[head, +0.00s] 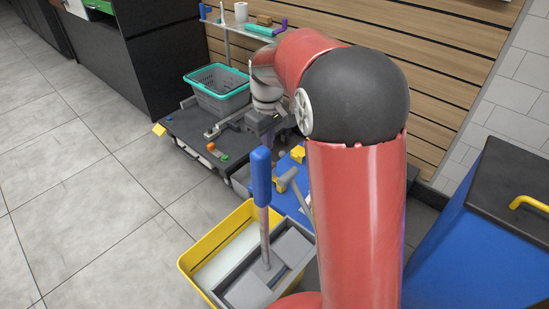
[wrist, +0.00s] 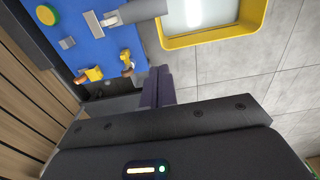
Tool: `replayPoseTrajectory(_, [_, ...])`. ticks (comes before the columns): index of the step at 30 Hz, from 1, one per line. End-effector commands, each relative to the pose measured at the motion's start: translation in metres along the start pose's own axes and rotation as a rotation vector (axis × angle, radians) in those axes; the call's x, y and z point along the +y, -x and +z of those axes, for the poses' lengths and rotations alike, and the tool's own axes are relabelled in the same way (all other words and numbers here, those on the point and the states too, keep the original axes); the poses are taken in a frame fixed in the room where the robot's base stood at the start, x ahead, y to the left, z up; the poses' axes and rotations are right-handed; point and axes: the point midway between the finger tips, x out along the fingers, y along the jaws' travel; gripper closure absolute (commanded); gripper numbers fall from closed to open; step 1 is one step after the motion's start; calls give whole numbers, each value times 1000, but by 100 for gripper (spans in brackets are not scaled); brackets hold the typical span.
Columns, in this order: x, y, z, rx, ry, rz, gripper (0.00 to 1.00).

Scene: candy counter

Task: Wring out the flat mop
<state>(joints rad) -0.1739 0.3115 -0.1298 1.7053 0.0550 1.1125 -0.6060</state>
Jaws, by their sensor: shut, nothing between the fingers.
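A yellow mop bucket (head: 190,264) stands on the floor at the bottom of the head view, and part of it shows at the top of the wrist view (wrist: 215,36). A grey wringer (head: 245,290) sits in it. A blue-gripped grey handle (head: 262,180) rises upright from the wringer; I cannot tell whether it is the lever or the mop. A grey bar with a cross end (head: 287,180) leans beside it. No mop pad is clearly visible. My gripper (head: 212,131) is above the dark cart, apart from bucket and handle. Its fingers (wrist: 157,86) are together and empty.
A dark cart top (head: 185,127) carries a grey basket with a teal rim (head: 218,85) and small blocks. A blue panel (wrist: 85,45) has yellow clips. A blue bin with a dark lid (head: 500,190) stands at right. Floor at left is clear.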

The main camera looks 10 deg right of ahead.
Motion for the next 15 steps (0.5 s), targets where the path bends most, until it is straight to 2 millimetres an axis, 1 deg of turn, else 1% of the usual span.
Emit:
replayPoseTrajectory(5, [0, -31, 1, -6, -2, -2, 100])
replayPoseTrajectory(12, [-1, -83, 1, -6, -3, -3, 100])
replayPoseTrajectory(14, [-1, -95, 1, -6, -2, -2, 100])
replayPoseTrajectory(15, [0, -93, 5, -2, -4, 0, 100])
